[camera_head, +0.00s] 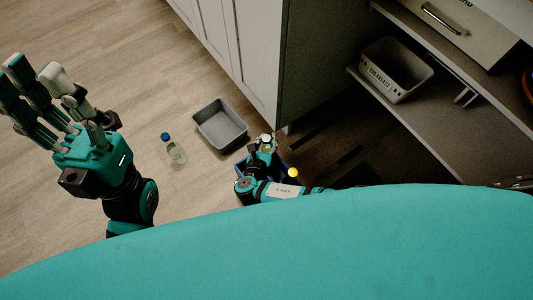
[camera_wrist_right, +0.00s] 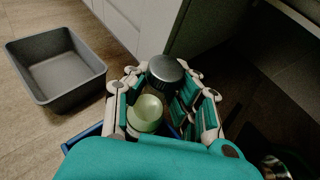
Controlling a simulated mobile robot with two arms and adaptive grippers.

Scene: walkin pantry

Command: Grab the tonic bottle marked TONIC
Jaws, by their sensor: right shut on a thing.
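My right gripper (camera_head: 266,146) reaches down over a blue crate and is shut on a bottle-like thing with a grey lid (camera_wrist_right: 166,70). In the right wrist view its fingers (camera_wrist_right: 165,102) close around the lid's sides. A pale green round thing (camera_wrist_right: 147,108) shows between the fingers, nearer the palm; I cannot tell whether it belongs to the same thing. No TONIC marking can be read. A clear bottle with a blue cap (camera_head: 175,152) is on the floor, left of the right gripper. My left gripper (camera_head: 42,92) is open and empty, raised at the left.
A grey bin (camera_head: 205,117) stands on the floor beside the blue crate (camera_wrist_right: 83,137). A yellow cap (camera_head: 292,172) shows at the crate's right. A cabinet (camera_head: 262,60) rises behind. Shelves at the right hold a labelled basket (camera_head: 388,85).

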